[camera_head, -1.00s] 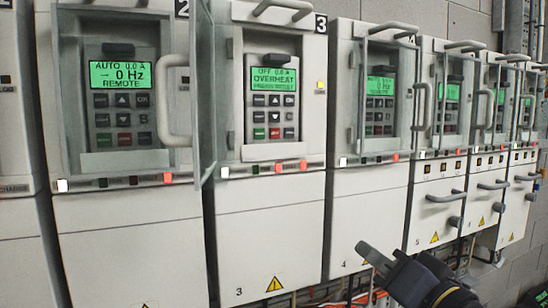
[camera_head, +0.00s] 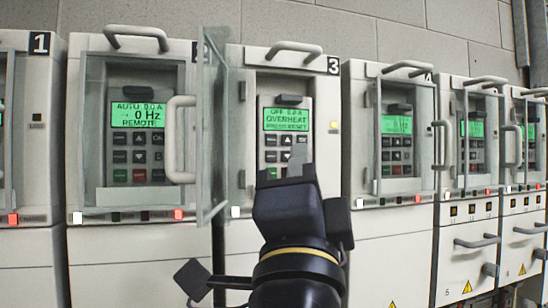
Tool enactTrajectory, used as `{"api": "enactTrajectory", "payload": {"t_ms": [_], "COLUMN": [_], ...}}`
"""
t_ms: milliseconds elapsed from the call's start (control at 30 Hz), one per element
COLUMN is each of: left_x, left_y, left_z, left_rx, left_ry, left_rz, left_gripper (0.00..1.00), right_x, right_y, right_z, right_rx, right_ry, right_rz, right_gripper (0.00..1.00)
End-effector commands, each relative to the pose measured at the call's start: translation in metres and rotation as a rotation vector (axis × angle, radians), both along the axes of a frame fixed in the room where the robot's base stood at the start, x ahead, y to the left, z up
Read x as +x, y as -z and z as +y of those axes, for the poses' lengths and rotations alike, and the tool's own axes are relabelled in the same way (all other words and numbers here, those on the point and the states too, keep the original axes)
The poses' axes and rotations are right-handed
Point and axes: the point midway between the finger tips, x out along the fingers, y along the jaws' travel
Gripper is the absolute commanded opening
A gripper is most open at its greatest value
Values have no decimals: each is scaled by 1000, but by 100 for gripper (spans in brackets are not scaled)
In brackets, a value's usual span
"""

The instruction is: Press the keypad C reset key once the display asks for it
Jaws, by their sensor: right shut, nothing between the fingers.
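Drive unit 3 (camera_head: 330,160) has an open keypad recess. Its green display (camera_head: 286,118) reads OFF, 0.0 A, OVERHEAT, and a small blurred line that looks like "press reset". The keypad (camera_head: 270,148) below it shows its upper keys. The lower keys, where a reset key could be, are hidden behind my right gripper (camera_head: 298,158). This gripper is shut and empty, pointing at the lower keypad. I cannot tell whether its tip touches a key. My left gripper is not in view.
The clear door (camera_head: 213,130) of unit 3 stands swung open on the left, close to my right arm. Unit 2 (camera_head: 130,212) has a door handle (camera_head: 178,140) beside it. Further drive units (camera_head: 392,225) with handles stand to the right.

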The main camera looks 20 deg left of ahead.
Motion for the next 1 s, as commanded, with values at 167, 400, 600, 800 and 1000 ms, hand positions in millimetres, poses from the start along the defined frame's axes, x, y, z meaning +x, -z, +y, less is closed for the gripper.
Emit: {"api": "enactTrajectory", "payload": {"t_ms": [167,400,600,800,1000], "left_x": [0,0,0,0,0], "left_y": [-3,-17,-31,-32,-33], "left_z": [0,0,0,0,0], "left_rx": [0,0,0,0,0], "left_ry": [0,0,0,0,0], "left_rz": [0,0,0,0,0], "left_gripper": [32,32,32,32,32], "right_x": [5,29,52,68,73], "right_y": [-1,-2,-2,-1,0], "right_z": [3,19,35,45,49], "right_rx": [-2,-6,-7,-1,-2], "right_ry": [1,1,2,1,-1], "right_rz": [1,1,0,0,0], "right_gripper": [0,0,0,0,0]}}
